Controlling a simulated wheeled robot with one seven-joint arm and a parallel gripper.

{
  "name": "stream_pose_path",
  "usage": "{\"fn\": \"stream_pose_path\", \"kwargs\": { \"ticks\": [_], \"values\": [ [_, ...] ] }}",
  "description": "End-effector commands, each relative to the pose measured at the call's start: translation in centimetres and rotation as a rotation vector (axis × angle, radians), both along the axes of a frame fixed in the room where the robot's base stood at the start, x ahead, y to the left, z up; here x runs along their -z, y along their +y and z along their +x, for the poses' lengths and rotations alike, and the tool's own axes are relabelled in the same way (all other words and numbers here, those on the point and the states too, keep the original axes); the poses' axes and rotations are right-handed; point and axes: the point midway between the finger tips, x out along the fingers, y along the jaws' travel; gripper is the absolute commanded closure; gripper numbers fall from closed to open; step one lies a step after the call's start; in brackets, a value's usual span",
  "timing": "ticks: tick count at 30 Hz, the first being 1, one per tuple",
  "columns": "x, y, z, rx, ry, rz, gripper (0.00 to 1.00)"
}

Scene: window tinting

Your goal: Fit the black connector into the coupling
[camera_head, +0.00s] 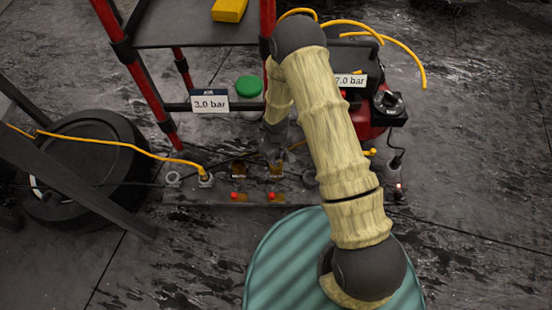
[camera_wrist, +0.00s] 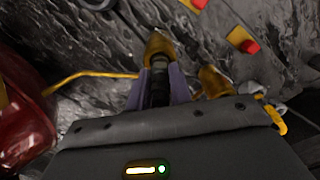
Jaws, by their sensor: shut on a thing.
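My gripper (camera_head: 275,156) points down at the floor plate, partly hidden behind my arm in the head view. In the wrist view its two pale purple fingers (camera_wrist: 159,88) are shut on the black connector (camera_wrist: 158,92). A brass coupling (camera_wrist: 160,46) lies straight ahead of the fingertips, in line with the connector. I cannot tell whether the two touch or how deep the connector sits. In the head view a brass fitting (camera_head: 276,172) shows just below the gripper. A second brass fitting (camera_head: 238,170) is to its left, and a brass piece (camera_wrist: 214,82) also shows right of the fingers.
Red buttons (camera_head: 235,195) sit in front of the fittings. A yellow hose (camera_head: 130,145) runs from the left to a grey ring fitting (camera_head: 205,178). A red-legged rack (camera_head: 180,70), a tyre (camera_head: 80,170), a green-topped canister (camera_head: 249,88) and a red compressor (camera_head: 370,118) stand around.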

Motion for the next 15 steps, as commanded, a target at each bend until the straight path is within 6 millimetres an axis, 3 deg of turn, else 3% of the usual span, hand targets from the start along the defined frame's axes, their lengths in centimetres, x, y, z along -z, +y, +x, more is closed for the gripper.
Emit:
{"fn": "stream_pose_path", "kwargs": {
  "ticks": [12, 13, 15],
  "values": [
    [0.52, 0.06, 0.04, -0.001, -0.001, 0.000, 1.00],
    [0.49, 0.08, 0.02, -0.001, -0.001, 0.000, 0.75],
    [0.45, 0.11, 0.02, -0.002, -0.001, 0.000, 0.61]
  ]
}}
